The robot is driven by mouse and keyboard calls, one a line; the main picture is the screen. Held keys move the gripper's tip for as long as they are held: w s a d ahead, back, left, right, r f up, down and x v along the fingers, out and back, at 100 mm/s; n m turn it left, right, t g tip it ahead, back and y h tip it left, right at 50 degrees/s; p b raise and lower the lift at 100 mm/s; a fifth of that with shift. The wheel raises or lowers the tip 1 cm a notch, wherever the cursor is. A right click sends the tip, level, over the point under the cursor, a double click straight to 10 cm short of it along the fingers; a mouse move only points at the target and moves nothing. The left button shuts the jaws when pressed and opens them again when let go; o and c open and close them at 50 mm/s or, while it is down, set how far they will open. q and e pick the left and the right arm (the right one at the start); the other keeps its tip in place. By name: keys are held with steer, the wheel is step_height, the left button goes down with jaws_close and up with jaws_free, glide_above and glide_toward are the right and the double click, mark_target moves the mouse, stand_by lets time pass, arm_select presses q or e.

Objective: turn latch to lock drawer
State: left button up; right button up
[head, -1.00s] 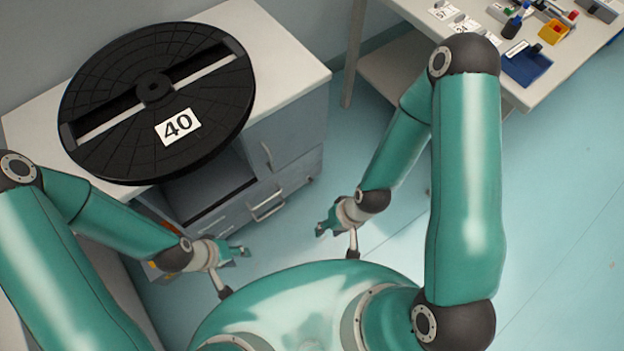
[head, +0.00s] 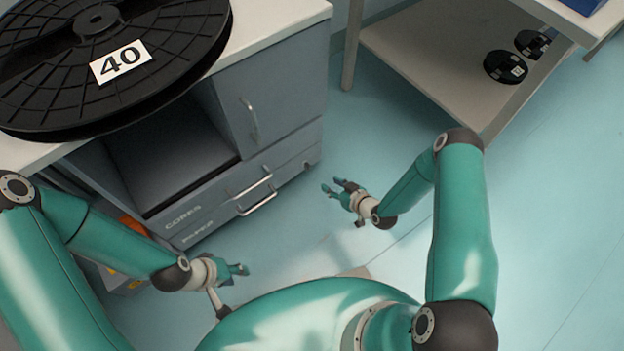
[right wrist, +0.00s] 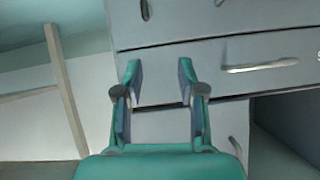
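The grey cabinet has two drawers, an upper drawer (head: 222,197) marked CORES and a lower drawer (head: 215,228) with a label I cannot read clearly. Both look flush with the front. A small dark latch-like part (head: 306,163) sits at the right end of the lower drawer. It seems to show at the top of the right wrist view (right wrist: 145,10), which looks upside down; its turn angle is unclear. My right gripper (head: 332,186) is open and empty, apart from the cabinet front; its spread fingers show in the wrist view (right wrist: 159,68). My left gripper (head: 240,269) hangs low, its finger gap unclear.
A black reel (head: 60,75) marked 40 lies on the cabinet top. A door (head: 285,95) with a handle and an open compartment (head: 165,150) sit above the drawers. A shelved table (head: 440,45) stands at right. The floor between is clear.

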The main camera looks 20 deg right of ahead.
step_height(320, 180, down, 6)
steer(key=d+r+n+t+b, duration=0.1)
steer(key=d+t+b, duration=0.1)
steer(key=b, duration=0.7)
glide_toward(309, 167)
steer(key=x, duration=0.9)
steer(key=shift+w+f, duration=0.25)
steer(key=shift+f, duration=0.2)
steer(key=shift+w+a+b, duration=0.1)
steer(key=shift+w+b, duration=0.2)
steer(key=shift+w, duration=0.1)
arm_select(q)
step_height(309, 167, down, 12)
steer(key=shift+r, duration=0.2)
